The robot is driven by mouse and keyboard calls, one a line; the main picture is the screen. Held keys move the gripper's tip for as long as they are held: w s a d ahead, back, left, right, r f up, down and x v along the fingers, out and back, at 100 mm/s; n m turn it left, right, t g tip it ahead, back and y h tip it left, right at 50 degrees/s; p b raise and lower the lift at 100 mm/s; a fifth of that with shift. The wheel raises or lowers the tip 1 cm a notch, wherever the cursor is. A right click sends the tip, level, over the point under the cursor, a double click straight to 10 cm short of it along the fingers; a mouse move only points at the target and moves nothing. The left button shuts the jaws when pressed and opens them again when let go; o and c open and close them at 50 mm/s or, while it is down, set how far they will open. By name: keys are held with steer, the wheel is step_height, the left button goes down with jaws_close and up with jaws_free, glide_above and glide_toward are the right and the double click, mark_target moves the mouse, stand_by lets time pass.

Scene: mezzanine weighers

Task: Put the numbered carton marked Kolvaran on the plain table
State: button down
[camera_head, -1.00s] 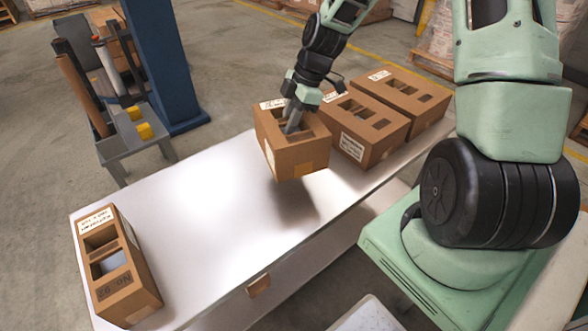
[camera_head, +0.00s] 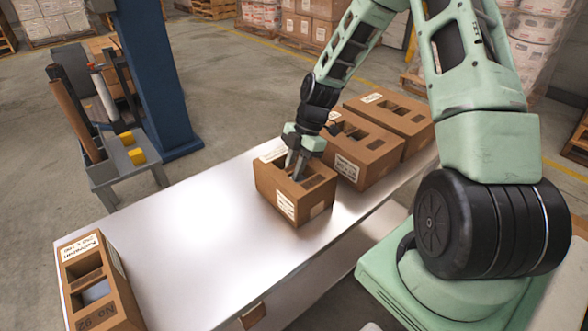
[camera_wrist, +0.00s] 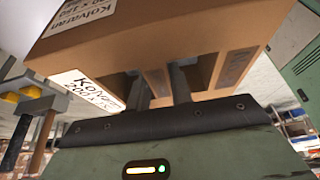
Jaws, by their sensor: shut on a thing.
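My gripper (camera_head: 294,170) points down into the slots in the top of a brown carton (camera_head: 290,208) and is shut on it. In the wrist view this carton (camera_wrist: 150,45) carries white labels reading Kolvaran; a dark printed mark on it is too unclear to read. The carton is upright and appears to rest on the pale, smooth-topped table (camera_head: 190,225), near its right-hand part. Another slotted carton (camera_head: 108,300) stands at the table's left end, with "No 92" on it and a white label that seems to read Kolvaran.
Two more slotted cartons, a nearer one (camera_head: 372,158) and a farther one (camera_head: 405,118), stand close behind the held carton. A grey stand (camera_head: 125,170) with tools and yellow blocks is beside a blue post (camera_head: 155,80). The table's middle is clear.

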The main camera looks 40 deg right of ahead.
steer(key=shift+f, duration=0.2)
steer(key=c, duration=1.3)
jaws_free()
steer(key=shift+o, duration=0.2)
steer(key=shift+r, duration=0.15)
steer(key=p+v, duration=0.2)
steer(key=v, duration=1)
steer(key=s+a+r+m+g+h, duration=0.15)
steer(key=s+a, duration=0.25)
steer(key=a, duration=0.5)
steer(key=s+a+r+m+t+h, duration=0.1)
steer(key=s+a+r+m, duration=0.2)
steer(key=a, duration=0.7)
steer(key=s+a+r+m, duration=0.1)
steer(key=s+a+m, duration=0.2)
steer(key=s, duration=0.5)
steer(key=s+a+r+m+h, duration=0.1)
steer(key=s+a+r+m, duration=0.1)
steer(key=s+a, duration=0.4)
steer(key=s+m, duration=0.1)
steer(key=s, duration=0.2)
steer(key=shift+s, duration=0.15)
